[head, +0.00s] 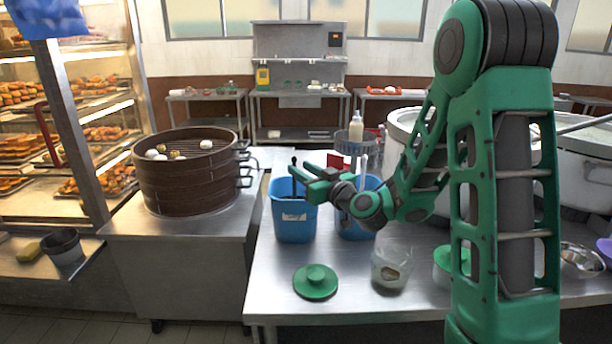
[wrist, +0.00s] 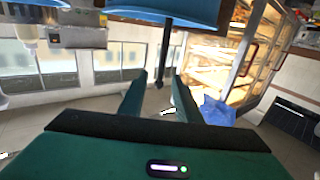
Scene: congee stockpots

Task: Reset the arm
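My green gripper (head: 300,178) is held over the blue containers on the steel table, pointing left. In the wrist view its two fingers (wrist: 160,90) are spread, with a gap between them. A dark upright handle (head: 293,180) stands in the left blue container (head: 294,222), close to the fingertips. In the wrist view a dark rod (wrist: 166,45) hangs below a blue rim and lines up with the finger gap. No contact with the fingers is visible.
A second blue container (head: 355,226) stands below my wrist. A green lid (head: 316,281) and a clear jar (head: 391,268) are on the steel table's front. A bamboo steamer (head: 188,178) stands left; large pots (head: 583,165) stand right.

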